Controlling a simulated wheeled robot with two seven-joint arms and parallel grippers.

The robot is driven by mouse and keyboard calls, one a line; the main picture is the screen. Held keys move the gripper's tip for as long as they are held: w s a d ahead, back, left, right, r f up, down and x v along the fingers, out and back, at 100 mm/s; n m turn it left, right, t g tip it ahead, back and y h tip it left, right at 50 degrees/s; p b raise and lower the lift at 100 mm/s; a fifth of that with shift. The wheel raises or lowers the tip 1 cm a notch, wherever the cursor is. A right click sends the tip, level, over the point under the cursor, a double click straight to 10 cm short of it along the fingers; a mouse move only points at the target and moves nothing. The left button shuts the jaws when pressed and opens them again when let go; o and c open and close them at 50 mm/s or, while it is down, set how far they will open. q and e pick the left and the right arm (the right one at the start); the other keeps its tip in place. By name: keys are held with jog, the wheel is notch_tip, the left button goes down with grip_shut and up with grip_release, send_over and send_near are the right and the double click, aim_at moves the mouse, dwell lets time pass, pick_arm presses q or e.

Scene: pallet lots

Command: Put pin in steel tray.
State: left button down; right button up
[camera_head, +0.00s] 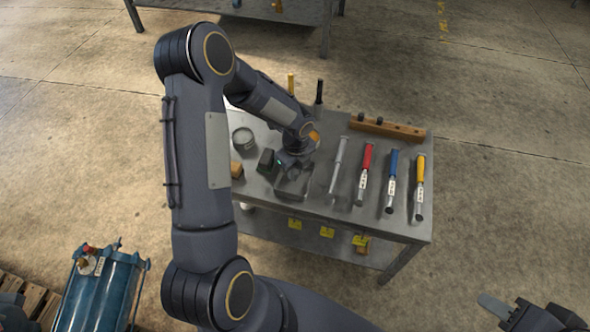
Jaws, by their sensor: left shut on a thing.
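My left gripper (290,170) reaches down over the metal workbench (300,203). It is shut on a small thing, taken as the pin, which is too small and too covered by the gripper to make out. The steel tray (292,190) is a small grey open tray on the bench, just under and in front of this gripper. Part of it is hidden by the gripper, and I cannot tell whether they touch. My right gripper (497,306) is at the bottom right, away from the bench. Its jaw opening does not show clearly.
Left of the tray are a dark green box (266,160), a tan block (237,170) and a round metal container (243,138). Right are a silver tool (338,168) and red (366,160), blue (392,166) and yellow (420,170) handled tools, with a wooden rail (390,129) behind.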

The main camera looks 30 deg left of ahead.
pick_arm(q)
jog(key=shift+f, duration=0.1)
jog(key=c, duration=1.3)
grip_release()
